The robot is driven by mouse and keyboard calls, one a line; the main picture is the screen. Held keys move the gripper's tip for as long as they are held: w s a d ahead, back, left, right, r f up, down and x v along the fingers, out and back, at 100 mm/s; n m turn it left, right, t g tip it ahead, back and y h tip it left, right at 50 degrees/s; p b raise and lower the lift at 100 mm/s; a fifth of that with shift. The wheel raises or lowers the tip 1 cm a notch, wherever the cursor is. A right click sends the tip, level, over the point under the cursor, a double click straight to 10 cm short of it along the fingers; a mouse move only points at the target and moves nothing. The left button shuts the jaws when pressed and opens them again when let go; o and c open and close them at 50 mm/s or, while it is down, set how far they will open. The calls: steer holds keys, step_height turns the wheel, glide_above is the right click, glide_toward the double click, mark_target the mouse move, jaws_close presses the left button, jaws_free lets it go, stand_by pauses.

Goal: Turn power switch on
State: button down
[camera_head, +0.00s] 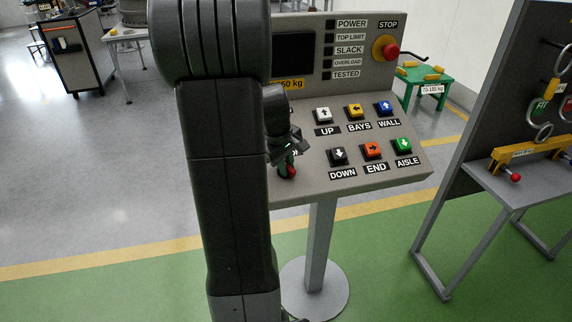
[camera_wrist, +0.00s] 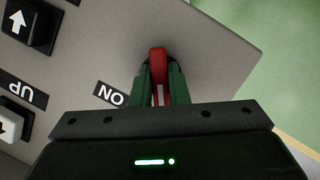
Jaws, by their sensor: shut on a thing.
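The power switch (camera_wrist: 158,62) is a red lever on the sloped face of the grey control console. In the wrist view my gripper (camera_wrist: 158,85) has its green fingers on both sides of the lever, shut on it. An "ON" label (camera_wrist: 110,95) sits just left of the lever there. In the head view my gripper (camera_head: 287,168) is at the lower left of the console, and a bit of the red switch (camera_head: 291,171) shows at its tips. My dark arm hides the console's left part. The POWER lamp (camera_head: 329,24) looks dark.
The console (camera_head: 320,187) has UP, DOWN, BAYS, END, WALL and AISLE buttons right of my gripper. A red stop button (camera_head: 391,51) is at its upper right. A grey bench (camera_head: 490,176) and dark panel stand at the right. Open floor lies left.

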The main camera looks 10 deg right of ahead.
steer(key=shift+r, duration=0.1)
steer(key=m+y+p, duration=0.1)
steer(key=m, duration=0.2)
steer(key=m+y+p, duration=0.1)
steer(key=m, duration=0.2)
steer(key=shift+d+g, duration=0.15)
steer(key=shift+g, duration=0.15)
steer(key=m+y+p, duration=0.1)
steer(key=m+y, duration=0.1)
steer(key=m, duration=0.4)
steer(key=shift+m, duration=0.3)
steer(key=shift+y, duration=0.3)
steer(key=c, duration=1.4)
jaws_free()
